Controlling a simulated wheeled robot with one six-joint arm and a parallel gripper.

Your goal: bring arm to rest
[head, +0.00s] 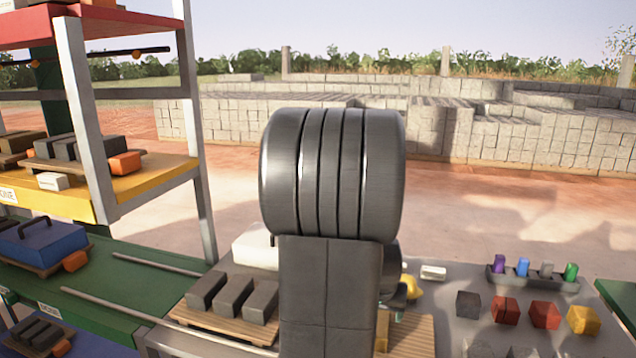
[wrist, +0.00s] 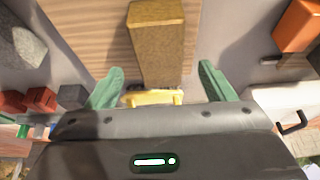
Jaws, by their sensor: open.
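My arm stands upright in the middle of the head view and hides most of what is behind it, including most of my gripper. In the wrist view my gripper (wrist: 158,72) has its two green fingers spread wide. A yellow-brown block (wrist: 157,42) on a wooden board (wrist: 90,25) shows between and beyond the fingertips. I see no finger touching it. A smaller bright yellow thing (wrist: 155,98) shows between the fingers, nearer the gripper body; what it is I cannot tell.
Dark blocks lie on a pallet (head: 185,318) left of my arm. Coloured blocks, such as a red one (head: 505,310), and a rack of small coloured pieces (head: 532,281) stand on the grey table at right. A shelf unit (head: 85,120) rises at left.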

